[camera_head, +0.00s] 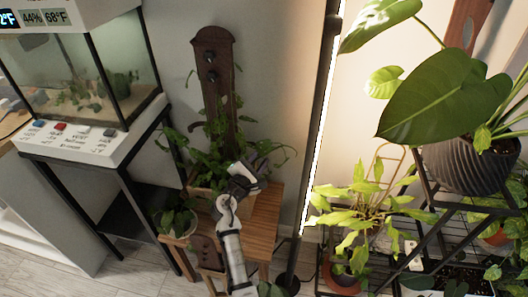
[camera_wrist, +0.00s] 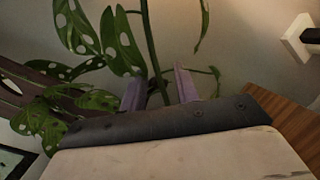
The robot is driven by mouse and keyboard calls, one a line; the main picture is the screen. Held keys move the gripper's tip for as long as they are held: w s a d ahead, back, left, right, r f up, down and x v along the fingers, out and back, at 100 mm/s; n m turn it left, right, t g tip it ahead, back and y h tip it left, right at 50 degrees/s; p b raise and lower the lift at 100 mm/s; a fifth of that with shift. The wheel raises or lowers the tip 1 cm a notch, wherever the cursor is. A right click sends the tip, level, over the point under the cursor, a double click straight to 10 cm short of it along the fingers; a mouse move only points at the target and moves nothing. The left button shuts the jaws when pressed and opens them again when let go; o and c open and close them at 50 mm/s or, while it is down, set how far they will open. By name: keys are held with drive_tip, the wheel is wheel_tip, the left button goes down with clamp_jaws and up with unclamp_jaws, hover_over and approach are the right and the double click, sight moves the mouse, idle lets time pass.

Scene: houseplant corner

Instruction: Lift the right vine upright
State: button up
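A leafy vine plant (camera_head: 225,140) stands on a wooden stand (camera_head: 262,215), in front of a dark wooden board (camera_head: 213,70) with round knobs. Thin vine stems (camera_head: 285,150) droop out to its right. My gripper (camera_head: 250,172) is at the plant's lower right, partly over the leaves. In the wrist view, my gripper (camera_wrist: 160,88) is open, with two purplish fingers apart. A green vine stem (camera_wrist: 152,50) runs down between the fingers in the picture; I cannot tell whether it touches them. Holed leaves (camera_wrist: 120,40) hang left of the stem.
A small potted plant (camera_head: 177,220) sits low beside the stand. A bright light strip (camera_head: 322,120) on a dark pole stands close at right, before more potted plants (camera_head: 470,165) on a black rack.

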sight(261, 157)
drive_tip(key=shift+x, duration=1.85)
clamp_jaws()
